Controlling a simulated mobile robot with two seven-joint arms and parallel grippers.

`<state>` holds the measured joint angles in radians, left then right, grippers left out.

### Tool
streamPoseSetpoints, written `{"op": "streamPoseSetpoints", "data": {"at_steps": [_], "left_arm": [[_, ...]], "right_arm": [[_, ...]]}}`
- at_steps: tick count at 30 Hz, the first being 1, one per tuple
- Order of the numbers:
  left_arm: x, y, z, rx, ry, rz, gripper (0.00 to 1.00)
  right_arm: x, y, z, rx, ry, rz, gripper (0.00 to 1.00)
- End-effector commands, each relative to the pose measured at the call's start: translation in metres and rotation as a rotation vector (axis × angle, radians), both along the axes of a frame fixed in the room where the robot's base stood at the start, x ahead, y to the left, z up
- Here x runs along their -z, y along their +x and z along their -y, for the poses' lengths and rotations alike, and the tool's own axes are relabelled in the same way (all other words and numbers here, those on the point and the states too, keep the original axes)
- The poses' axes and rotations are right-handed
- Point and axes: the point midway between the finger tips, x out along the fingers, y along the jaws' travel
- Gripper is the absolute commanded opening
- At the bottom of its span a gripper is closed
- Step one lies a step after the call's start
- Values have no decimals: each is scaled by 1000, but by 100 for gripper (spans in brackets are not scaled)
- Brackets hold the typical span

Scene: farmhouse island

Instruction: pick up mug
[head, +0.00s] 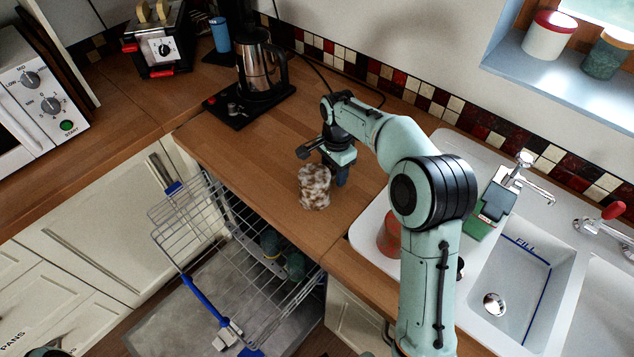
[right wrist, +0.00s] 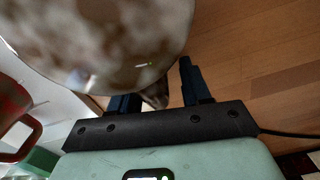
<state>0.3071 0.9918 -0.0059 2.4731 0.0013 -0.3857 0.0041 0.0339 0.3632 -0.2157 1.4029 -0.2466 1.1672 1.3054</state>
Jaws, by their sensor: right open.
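A mug (head: 314,187) with a brown-and-white mottled surface stands on the wooden counter near its front edge. My right gripper (head: 323,165) is open just behind the mug, with its fingers pointing toward it. In the right wrist view the mug (right wrist: 95,45) fills the upper left, very close. A small brown part, apparently its handle, shows between the two dark fingertips of the gripper (right wrist: 160,92). I cannot tell whether the fingers touch it.
A coffee maker (head: 262,65) on a black base stands behind to the left. An open dishwasher rack (head: 190,225) lies below the counter edge. An orange-red cup (head: 390,235) stands beside the sink (head: 510,270) at right. Bare counter lies left of the mug.

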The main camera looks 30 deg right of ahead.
Motion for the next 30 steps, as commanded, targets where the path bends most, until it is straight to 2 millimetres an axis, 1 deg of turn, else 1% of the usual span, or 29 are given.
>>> {"op": "streamPoseSetpoints", "data": {"at_steps": [1, 2, 3, 5, 6, 16, 20, 23, 26, 29, 30], "left_arm": [[0, 0, 0, 0, 0, 0, 43], [0, 0, 0, 0, 0, 0, 43], [0, 0, 0, 0, 0, 0, 43], [0, 0, 0, 0, 0, 0, 43], [0, 0, 0, 0, 0, 0, 43], [0, 0, 0, 0, 0, 0, 43], [-1, 1, 0, 0, 0, 1, 43], [-3, 2, 0, 0, 0, 2, 43], [-6, 4, 0, 0, 0, 4, 43], [-10, 6, 0, 0, 0, 8, 43], [-12, 8, 0, 0, 0, 9, 43]], "right_arm": [[0, 0, 0, 0, 0, 0, 48], [0, 0, 0, 0, 0, 0, 44], [-1, 0, 0, 0, 0, 0, 31], [-1, 0, 0, 0, 0, 0, 12], [-1, 0, 0, 0, 0, 0, 0], [-2, 0, 0, 0, 0, 2, 0], [-7, 1, 0, 0, 0, 3, 0], [-17, 2, 0, -1, -1, 5, 0], [-30, 2, -1, -1, 0, 6, 0], [-51, 2, 0, 0, 0, 7, 0], [-60, 2, 0, 0, 0, 9, 0]]}}
